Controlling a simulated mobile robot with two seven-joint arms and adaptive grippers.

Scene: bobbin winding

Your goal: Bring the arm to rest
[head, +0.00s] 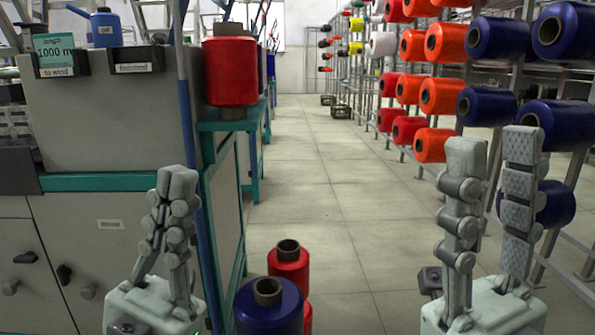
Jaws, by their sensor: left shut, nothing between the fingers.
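My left gripper (176,182) stands upright at the lower left, in front of the grey cabinet of the winding machine (120,125). Its fingers are together at the tips with nothing between them. My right gripper (494,150) stands upright at the lower right, in front of the bobbin rack. Its two fingers are apart and the gap between them is empty. Both grippers point up. Neither holds a bobbin.
A red bobbin (230,72) sits on a teal-edged shelf. A blue bobbin (268,308) and a red one (289,268) stand low between my grippers.

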